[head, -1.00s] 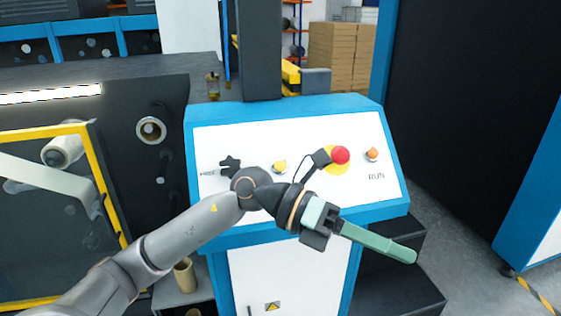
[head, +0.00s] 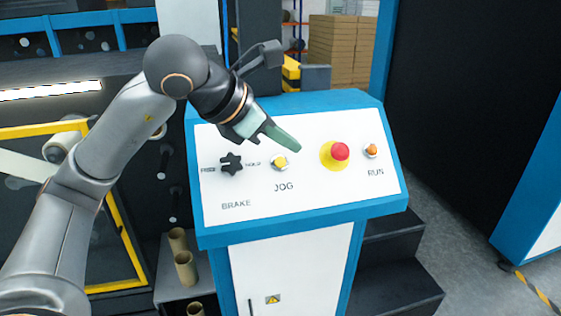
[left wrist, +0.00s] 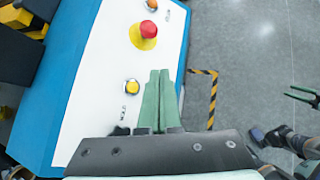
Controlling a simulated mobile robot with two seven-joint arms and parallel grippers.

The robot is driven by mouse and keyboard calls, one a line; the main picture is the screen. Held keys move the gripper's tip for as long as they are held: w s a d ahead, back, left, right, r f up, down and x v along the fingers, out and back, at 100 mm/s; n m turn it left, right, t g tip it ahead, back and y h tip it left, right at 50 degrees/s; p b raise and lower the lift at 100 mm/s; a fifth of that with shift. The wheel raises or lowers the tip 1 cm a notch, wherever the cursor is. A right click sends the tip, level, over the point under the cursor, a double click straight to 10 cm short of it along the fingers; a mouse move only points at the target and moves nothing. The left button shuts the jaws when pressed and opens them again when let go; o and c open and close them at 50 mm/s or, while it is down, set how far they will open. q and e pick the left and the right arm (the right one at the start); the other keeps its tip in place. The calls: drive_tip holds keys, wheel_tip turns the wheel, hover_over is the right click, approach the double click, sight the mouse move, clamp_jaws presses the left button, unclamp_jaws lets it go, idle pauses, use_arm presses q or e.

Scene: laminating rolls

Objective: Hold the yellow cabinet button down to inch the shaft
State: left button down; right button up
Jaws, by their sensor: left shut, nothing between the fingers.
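The yellow button (head: 280,162), labelled JOG, sits on the white panel of the blue cabinet (head: 300,225). It also shows in the left wrist view (left wrist: 132,87), left of my fingers. My left gripper (head: 297,148) is shut and empty, its green fingers pressed together. In the head view the fingertips appear just above and right of the yellow button, over the panel. I see no contact with the button. In the left wrist view the gripper (left wrist: 159,72) points up the picture, beside the button. My right gripper does not show in the head view.
A black BRAKE knob (head: 231,163) is left of the yellow button. A red mushroom button (head: 340,151) on a yellow base and an orange RUN button (head: 371,150) are to its right. Black steps (head: 400,265) stand right of the cabinet. Cardboard boxes (head: 342,52) are behind.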

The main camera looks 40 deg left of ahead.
sight(280, 162)
use_arm(q)
drive_tip(key=w+a+f+b, duration=0.2)
drive_tip(key=f+b, duration=0.1)
drive_tip(key=w+a+f+b, duration=0.1)
drive_tip(key=f, duration=0.1)
drive_tip(key=shift+w+a+f+b, duration=0.1)
drive_tip(key=shift+a+f+b, duration=0.05)
drive_tip(key=shift+a+b, duration=0.25)
drive_tip(key=shift+w+a+f+b, duration=0.35)
drive_tip(key=shift+w+a+f, duration=0.05)
drive_tip(key=shift+f, duration=0.05)
idle(1.6)
drive_tip(key=shift+w+a+f, duration=0.2)
drive_tip(key=shift+a+f, duration=0.05)
drive_tip(key=shift+f, duration=0.05)
